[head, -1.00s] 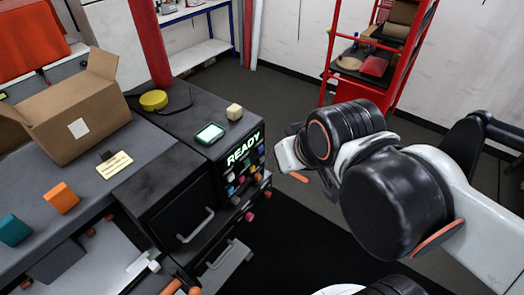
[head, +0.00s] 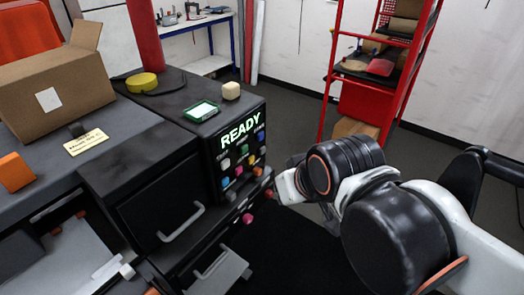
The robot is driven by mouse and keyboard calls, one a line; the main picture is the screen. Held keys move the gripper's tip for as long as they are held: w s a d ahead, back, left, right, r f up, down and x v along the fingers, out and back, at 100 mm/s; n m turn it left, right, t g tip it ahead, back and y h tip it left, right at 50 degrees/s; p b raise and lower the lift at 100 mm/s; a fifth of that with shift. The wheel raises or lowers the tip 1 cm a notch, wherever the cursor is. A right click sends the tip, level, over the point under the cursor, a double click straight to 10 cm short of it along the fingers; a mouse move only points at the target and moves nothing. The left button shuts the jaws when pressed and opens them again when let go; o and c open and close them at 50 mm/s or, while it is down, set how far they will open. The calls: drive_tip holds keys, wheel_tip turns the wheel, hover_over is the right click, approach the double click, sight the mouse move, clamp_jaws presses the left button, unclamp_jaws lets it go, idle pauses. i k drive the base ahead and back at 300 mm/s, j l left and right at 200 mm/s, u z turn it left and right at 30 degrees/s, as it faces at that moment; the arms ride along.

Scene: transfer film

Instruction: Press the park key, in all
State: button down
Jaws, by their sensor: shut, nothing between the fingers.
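The black machine's front panel (head: 217,155) shows a lit green READY display (head: 240,131). Below it are several small coloured keys, among them a white key (head: 226,164), a green key (head: 244,150) and a blue key (head: 225,183). Their labels are too small to read, so I cannot tell which is the park key. My gripper (head: 284,188) is shut and empty, just right of the panel's lower right edge. My wrist partly hides it, and I cannot tell whether it touches anything.
A drawer with a grey handle (head: 181,222) is left of the panel, and a lower tray (head: 219,275) juts out. A cardboard box (head: 80,95) stands on the counter. A red shelf rack (head: 414,70) stands behind.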

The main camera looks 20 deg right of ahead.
sight(260, 135)
drive_tip(key=z, duration=1.8)
drive_tip(key=k+j, duration=0.4)
drive_tip(key=l, duration=0.1)
drive_tip(key=j, duration=0.1)
